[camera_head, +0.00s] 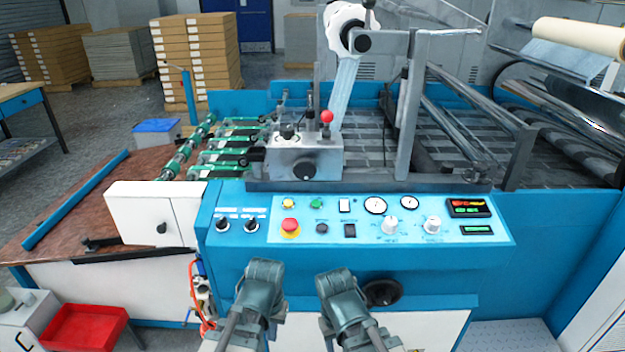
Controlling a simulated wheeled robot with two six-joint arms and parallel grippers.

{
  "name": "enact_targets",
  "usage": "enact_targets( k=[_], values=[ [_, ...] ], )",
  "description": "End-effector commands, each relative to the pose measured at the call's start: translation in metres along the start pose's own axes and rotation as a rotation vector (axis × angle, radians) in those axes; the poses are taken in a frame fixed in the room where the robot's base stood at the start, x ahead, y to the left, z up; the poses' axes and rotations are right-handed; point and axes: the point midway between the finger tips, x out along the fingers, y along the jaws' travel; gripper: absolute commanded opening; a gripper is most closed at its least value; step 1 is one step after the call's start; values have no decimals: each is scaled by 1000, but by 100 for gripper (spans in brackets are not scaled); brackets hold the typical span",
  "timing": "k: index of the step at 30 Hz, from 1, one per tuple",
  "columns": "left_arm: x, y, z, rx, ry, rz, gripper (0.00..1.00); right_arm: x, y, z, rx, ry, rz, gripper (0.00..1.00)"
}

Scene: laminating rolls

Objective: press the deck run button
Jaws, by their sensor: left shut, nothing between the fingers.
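The control panel (375,234) is a light blue plate on the front of the blue machine. It has a yellow button (288,203), a green button (316,203) and a red mushroom button (290,225). The labels are too small to read, so I cannot tell which one is the deck run button. My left gripper (264,268) is shut and empty, low in front of the machine and below the panel in the picture. My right gripper (337,281) is beside it to the right; its fingers cannot be made out. Neither covers the buttons.
The panel also carries gauges (375,206), white knobs (390,225) and a red-lit display (468,207). Black knobs (222,225) sit on its left. A black handwheel (382,293) is on the front below. A red tray (84,328) is at lower left. Stacked boxes stand behind.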

Motion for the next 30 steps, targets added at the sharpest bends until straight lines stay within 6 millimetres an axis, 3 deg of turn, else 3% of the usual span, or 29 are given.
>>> enact_targets(
  k=[1,11,17,22,30],
  values=[
    [-27,-4,-3,-8,6,5,0,-27,3,2,1,0,0,50],
    [-113,-15,-28,-41,78,69,0,-112,11,7,3,-1,-2,50],
    [-168,-13,-57,-47,166,142,0,-164,16,10,4,-1,-2,50],
    [-222,-1,-101,-38,303,246,0,-207,20,12,6,-2,-3,50],
    [-287,32,-178,-32,578,427,0,-234,22,14,7,-2,-3,50]
  ],
)
